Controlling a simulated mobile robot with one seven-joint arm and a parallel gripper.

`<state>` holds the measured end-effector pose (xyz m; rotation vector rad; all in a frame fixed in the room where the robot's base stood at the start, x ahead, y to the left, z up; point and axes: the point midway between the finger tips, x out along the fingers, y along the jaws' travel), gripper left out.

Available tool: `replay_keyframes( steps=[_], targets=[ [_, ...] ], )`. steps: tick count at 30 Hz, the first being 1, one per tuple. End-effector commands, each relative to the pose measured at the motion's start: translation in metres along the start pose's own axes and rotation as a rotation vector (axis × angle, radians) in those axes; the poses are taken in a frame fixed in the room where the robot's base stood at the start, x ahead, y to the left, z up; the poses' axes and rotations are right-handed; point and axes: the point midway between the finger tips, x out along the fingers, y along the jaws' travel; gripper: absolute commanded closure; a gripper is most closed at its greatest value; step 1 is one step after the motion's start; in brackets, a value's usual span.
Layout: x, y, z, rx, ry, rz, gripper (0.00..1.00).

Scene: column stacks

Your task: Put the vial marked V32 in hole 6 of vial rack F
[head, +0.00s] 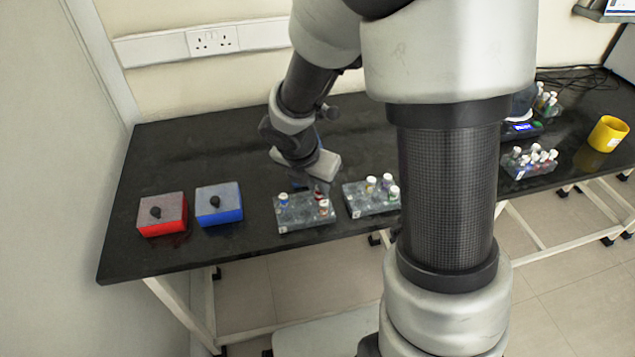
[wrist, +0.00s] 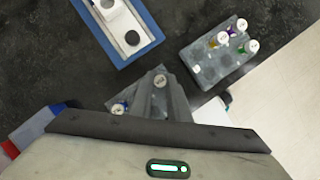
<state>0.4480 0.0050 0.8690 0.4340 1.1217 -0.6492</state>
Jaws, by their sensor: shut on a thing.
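My gripper (head: 321,187) is shut on a white-capped vial (wrist: 160,81). The writing on its cap is too small to read. The gripper is at the right part of a grey vial rack (head: 292,219), and I cannot tell whether the held vial is in a hole or above the rack. A blue-banded vial (head: 284,200) stands at the rack's left end; its cap also shows in the wrist view (wrist: 118,108). A second grey rack (head: 371,207) stands just to the right with several white-capped vials (head: 387,181). The rack letters cannot be read.
A blue-edged tray (wrist: 149,49) with a white device lies behind the racks. Another rack (head: 525,171) and a yellow cup (head: 607,134) stand at far right. The black bench's back left is clear.

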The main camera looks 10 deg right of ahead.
Motion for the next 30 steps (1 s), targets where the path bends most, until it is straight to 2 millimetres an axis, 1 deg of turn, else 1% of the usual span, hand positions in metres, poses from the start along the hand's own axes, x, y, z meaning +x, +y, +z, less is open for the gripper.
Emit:
replay_keyframes(
  steps=[3,12,13,16,22,23,24,25,30],
  targets=[
    [0.004,-0.0001,-0.0018,-0.001,0.0,0.0,1.0],
    [0.0041,0.0,-0.0018,0.0,0.0,0.0,1.0],
    [0.0041,0.0,-0.0018,0.0,0.0,0.0,0.79],
    [0.0041,0.0,-0.0018,0.0,0.0,0.0,0.63],
    [0.004,0.0,-0.0018,0.0,0.0,0.0,0.63],
    [0.0041,0.0,-0.0018,0.0,0.0,0.0,0.59],
    [0.0041,0.0,-0.0018,0.0,0.0,0.0,0.53],
    [0.0041,0.0,-0.0018,0.0,0.0,0.0,0.5],
    [0.004,0.0,-0.0018,0.0,0.0,0.0,0.5]
  ],
)
